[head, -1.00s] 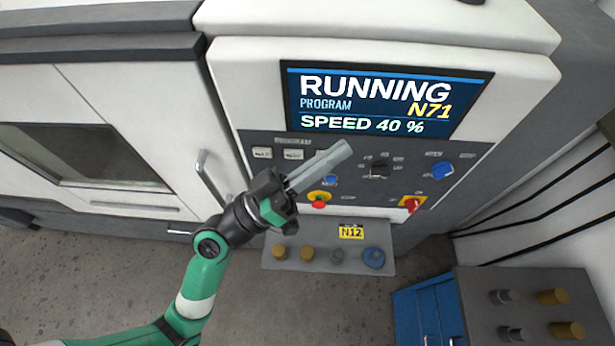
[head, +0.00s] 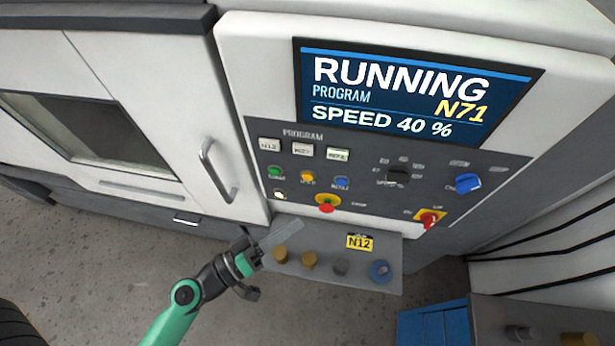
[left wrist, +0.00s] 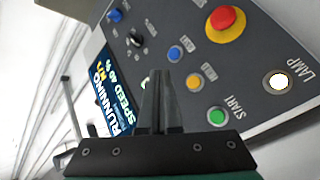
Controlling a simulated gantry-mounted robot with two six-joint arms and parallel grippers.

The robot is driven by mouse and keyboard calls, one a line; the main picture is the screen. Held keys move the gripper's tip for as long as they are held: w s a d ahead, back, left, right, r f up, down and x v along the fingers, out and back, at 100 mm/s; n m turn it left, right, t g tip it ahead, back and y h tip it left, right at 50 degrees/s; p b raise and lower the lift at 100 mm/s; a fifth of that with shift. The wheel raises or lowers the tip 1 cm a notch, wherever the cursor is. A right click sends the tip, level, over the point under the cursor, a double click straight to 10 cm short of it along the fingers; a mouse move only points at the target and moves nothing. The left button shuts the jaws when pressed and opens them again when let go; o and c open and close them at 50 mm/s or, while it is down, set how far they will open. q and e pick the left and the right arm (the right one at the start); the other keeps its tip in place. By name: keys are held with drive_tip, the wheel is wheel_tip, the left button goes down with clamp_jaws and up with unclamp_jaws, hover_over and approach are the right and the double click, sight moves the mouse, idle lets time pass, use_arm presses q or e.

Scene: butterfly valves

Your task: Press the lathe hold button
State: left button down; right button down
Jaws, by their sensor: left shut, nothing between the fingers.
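The yellow hold button (head: 307,177) sits on the lathe's dark control panel, between the green start button (head: 275,172) and the blue reset button (head: 341,183). My left gripper (head: 295,227) is shut and empty, below the button row in the head view, with its fingers pointing up and right. In the left wrist view the shut fingertips (left wrist: 158,76) appear left of the yellow hold button (left wrist: 194,82). The green start button (left wrist: 217,116) is below it and the blue reset button (left wrist: 175,54) above. No contact with the button is visible. My right gripper is not in view.
The screen (head: 415,92) reads RUNNING, N71, SPEED 40 %. A red emergency stop (head: 326,206) on yellow is below the buttons. A red switch (head: 430,218), a blue knob (head: 468,183) and a dark dial (head: 398,174) are to the right. A shelf (head: 330,268) holding parts juts out below.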

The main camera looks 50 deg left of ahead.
sight(308, 176)
use_arm(q)
drive_tip(key=shift+w, duration=0.1)
drive_tip(key=w+a, duration=0.5)
drive_tip(key=w, duration=0.1)
drive_tip(key=shift+w+a+p, duration=0.25)
drive_tip(key=shift+w+p, duration=0.15)
drive_tip(key=shift+p, duration=0.05)
idle(1.8)
drive_tip(key=shift+w+a, duration=0.25)
drive_tip(key=shift+w, duration=0.1)
drive_tip(key=shift+w+a+b, duration=0.25)
drive_tip(key=shift+w+b, duration=0.05)
drive_tip(key=shift+b, duration=0.1)
idle(0.5)
idle(0.4)
drive_tip(key=shift+s+d, duration=0.5)
drive_tip(key=shift+s, duration=0.15)
drive_tip(key=shift+d, duration=0.1)
